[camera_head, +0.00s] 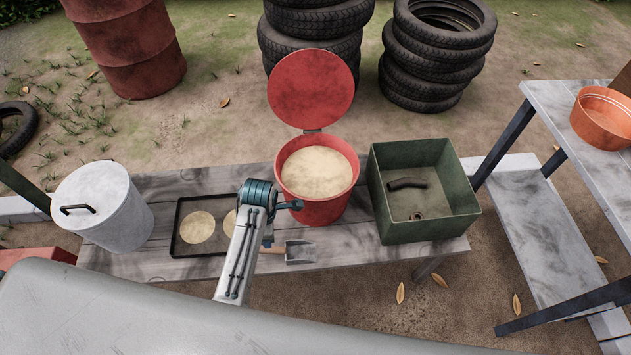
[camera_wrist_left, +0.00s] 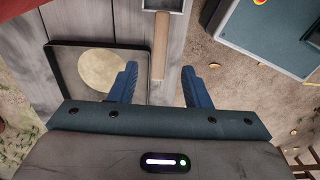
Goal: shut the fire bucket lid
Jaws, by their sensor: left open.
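The red fire bucket (camera_head: 318,207) stands on the bench in the head view, filled with sand (camera_head: 316,172). Its round red lid (camera_head: 311,88) is open, raised at the far side on a hinge (camera_head: 312,131). My left gripper (camera_wrist_left: 160,75) is open and empty in the left wrist view, with its fingers either side of the wooden scoop handle as seen from above. In the head view, my left arm stands in front of the bucket's left side and mostly hides that gripper. My right gripper is not in view.
Left of the bucket are a dark tray (camera_head: 174,230) with pale discs and a white lidded bin (camera_head: 127,229). A metal scoop (camera_head: 298,252) lies in front. A green box (camera_head: 431,230) stands close on the right. Stacked tires (camera_head: 313,50) stand behind.

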